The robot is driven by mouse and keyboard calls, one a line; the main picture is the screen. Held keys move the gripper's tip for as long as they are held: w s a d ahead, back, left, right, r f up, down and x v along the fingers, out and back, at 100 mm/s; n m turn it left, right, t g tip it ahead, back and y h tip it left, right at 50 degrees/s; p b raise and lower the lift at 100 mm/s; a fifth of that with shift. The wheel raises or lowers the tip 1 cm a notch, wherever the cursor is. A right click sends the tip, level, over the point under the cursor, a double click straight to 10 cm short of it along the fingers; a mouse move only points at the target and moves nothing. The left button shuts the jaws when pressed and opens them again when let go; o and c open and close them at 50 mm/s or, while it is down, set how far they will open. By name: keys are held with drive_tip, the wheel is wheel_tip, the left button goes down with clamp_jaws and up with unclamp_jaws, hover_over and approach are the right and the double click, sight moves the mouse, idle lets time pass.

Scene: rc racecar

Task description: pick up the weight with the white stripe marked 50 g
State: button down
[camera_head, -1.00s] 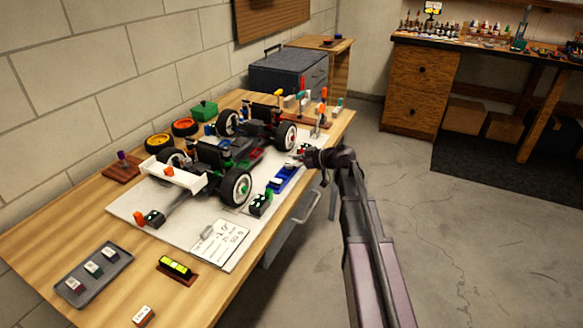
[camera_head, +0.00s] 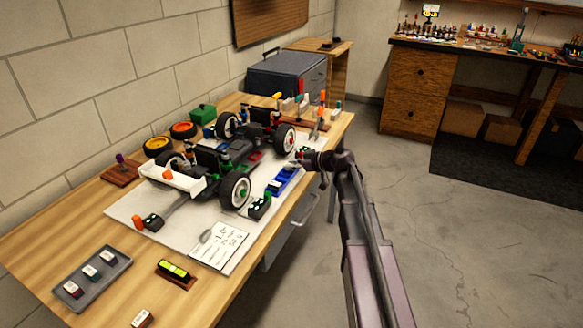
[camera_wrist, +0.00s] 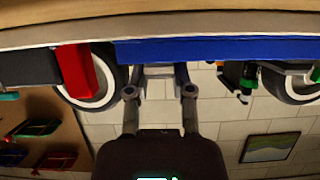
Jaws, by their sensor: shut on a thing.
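My gripper (camera_head: 297,163) is at the far end of a long blue tray (camera_head: 287,178) beside the model car, low over the bench. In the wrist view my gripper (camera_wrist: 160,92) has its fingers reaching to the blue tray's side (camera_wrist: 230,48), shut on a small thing. The tray and fingers hide that thing, so its stripe and marking cannot be read. Small blocks with white labels (camera_head: 90,270) stand in a grey tray (camera_head: 62,303) at the near left, far from my gripper. Their markings are too small to read.
The model car (camera_head: 215,160) stands on a white mat (camera_head: 130,213) just left of my gripper. A red post (camera_wrist: 78,72) is near the fingers in the wrist view. A yellow-green level (camera_head: 174,270) lies at the bench front. Open floor (camera_head: 460,250) lies to the right.

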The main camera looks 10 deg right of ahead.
drive_tip(key=shift+r, duration=0.15)
wheel_tip(320, 180, up, 4)
drive_tip(key=p, duration=0.4)
drive_tip(key=shift+f, duration=0.2)
drive_tip(key=s+d+r+p, duration=0.1)
drive_tip(key=s, duration=1.5)
drive_tip(key=shift+d, duration=0.3)
